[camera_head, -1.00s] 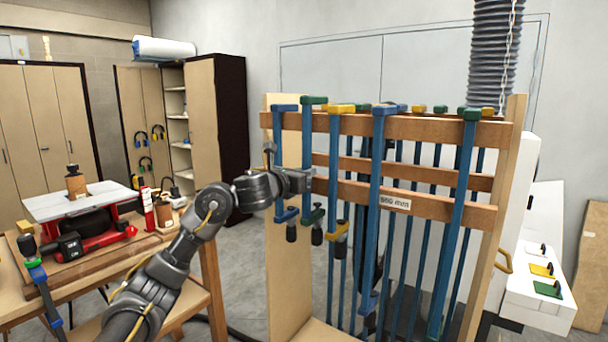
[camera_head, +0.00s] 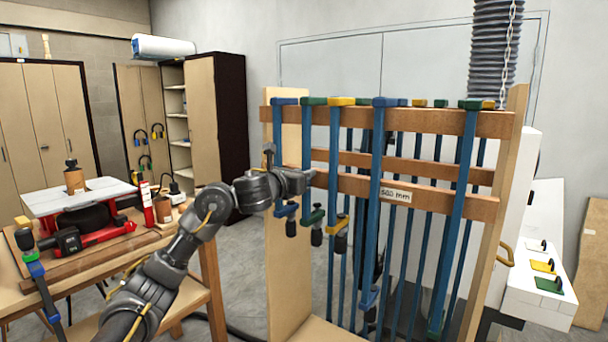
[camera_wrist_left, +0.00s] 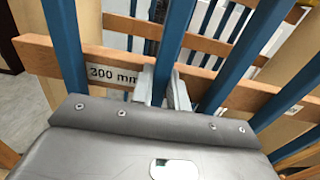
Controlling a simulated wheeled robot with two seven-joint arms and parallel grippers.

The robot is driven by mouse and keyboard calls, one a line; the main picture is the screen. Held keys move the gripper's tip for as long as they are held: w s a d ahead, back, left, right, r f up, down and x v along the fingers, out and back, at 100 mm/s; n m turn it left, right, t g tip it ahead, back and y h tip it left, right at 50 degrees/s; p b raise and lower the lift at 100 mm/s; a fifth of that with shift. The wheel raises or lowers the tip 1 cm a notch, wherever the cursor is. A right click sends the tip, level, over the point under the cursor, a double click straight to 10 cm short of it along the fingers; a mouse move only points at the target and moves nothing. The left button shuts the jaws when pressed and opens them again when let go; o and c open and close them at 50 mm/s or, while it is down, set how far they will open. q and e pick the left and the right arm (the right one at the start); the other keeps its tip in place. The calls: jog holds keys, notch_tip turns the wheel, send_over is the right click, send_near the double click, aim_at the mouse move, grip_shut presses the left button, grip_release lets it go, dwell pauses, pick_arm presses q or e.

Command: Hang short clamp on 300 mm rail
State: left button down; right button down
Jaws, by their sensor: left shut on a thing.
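My left gripper (camera_head: 310,177) is shut on the blue bar of a short clamp with a green head (camera_head: 313,101) and a green lower jaw (camera_head: 313,216). In the left wrist view, its two fingers (camera_wrist_left: 160,88) close around the bar (camera_wrist_left: 174,38), right of the "300 mm" label (camera_wrist_left: 108,73). The clamp is upright, its head at the top rail (camera_head: 425,121), level with the neighbouring heads. Whether it bears its weight there I cannot tell. A blue-headed clamp (camera_head: 284,101) hangs to its left and a yellow-headed one (camera_head: 341,101) to its right. My right gripper is out of view.
Longer clamps, one with a blue head (camera_head: 385,102) and one with a green head (camera_head: 472,104), hang further right. A wooden side panel (camera_head: 285,270) stands at the rack's left. A workbench (camera_head: 150,262) with a red tool is at the left.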

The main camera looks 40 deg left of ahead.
pick_arm(q)
jog(key=shift+r, duration=0.15)
jog(key=c, duration=1.3)
grip_release()
jog(key=shift+s+d+b, duration=0.15)
jog(key=shift+s+b, duration=0.6)
jog(key=shift+s, duration=4.7)
jog(key=shift+s, duration=3)
